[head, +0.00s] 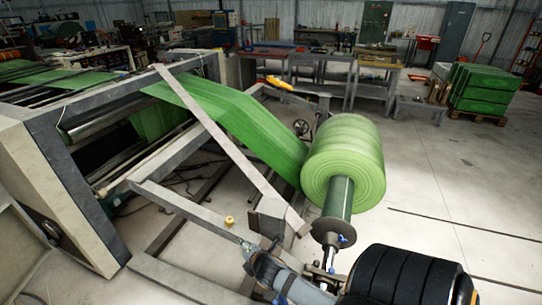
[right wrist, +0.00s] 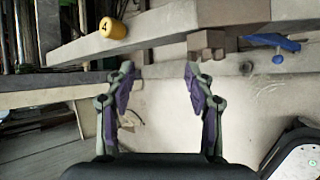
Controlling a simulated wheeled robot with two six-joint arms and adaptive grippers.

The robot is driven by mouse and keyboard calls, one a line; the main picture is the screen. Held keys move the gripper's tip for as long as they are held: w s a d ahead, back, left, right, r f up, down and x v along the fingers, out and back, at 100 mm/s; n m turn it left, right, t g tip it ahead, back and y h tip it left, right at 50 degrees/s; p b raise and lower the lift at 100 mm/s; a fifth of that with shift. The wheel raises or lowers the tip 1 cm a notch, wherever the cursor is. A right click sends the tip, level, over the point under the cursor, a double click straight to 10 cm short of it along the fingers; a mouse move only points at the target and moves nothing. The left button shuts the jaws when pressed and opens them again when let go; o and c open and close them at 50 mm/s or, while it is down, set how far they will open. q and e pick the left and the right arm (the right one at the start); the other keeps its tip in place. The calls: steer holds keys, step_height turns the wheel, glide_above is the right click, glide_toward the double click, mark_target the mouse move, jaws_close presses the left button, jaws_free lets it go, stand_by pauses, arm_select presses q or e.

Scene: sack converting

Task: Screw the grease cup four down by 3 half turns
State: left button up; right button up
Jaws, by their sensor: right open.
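Grease cup four is a small yellow cylinder with a black 4 on its end (right wrist: 113,28). In the right wrist view it sits on a grey frame beam at the upper left, beyond my left-hand finger and apart from it. In the head view a small yellow cup (head: 229,221) shows on the frame near the bottom middle. My right gripper (right wrist: 158,72) is open and empty, its two purple-padded fingers spread wide, with the cup outside the gap between them. My left gripper is not in view.
A grey beam (right wrist: 165,24) with a brown block (right wrist: 206,44) crosses ahead of the fingers. A blue handle (right wrist: 275,42) lies at the upper right. Open floor (head: 440,190) lies to the right.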

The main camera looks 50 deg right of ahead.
steer(key=s+f+m+g+p, duration=0.1)
steer(key=s+f+m+g, duration=0.1)
steer(key=s+f+m, duration=0.3)
steer(key=s+a+f+m+g+y+p, duration=0.1)
steer(key=s+f+m+g, duration=0.2)
steer(key=f, duration=1.1)
steer(key=s+m, duration=0.3)
steer(key=shift+s+a+f+m+y, duration=0.15)
steer(key=shift+s+a+m+y, duration=0.15)
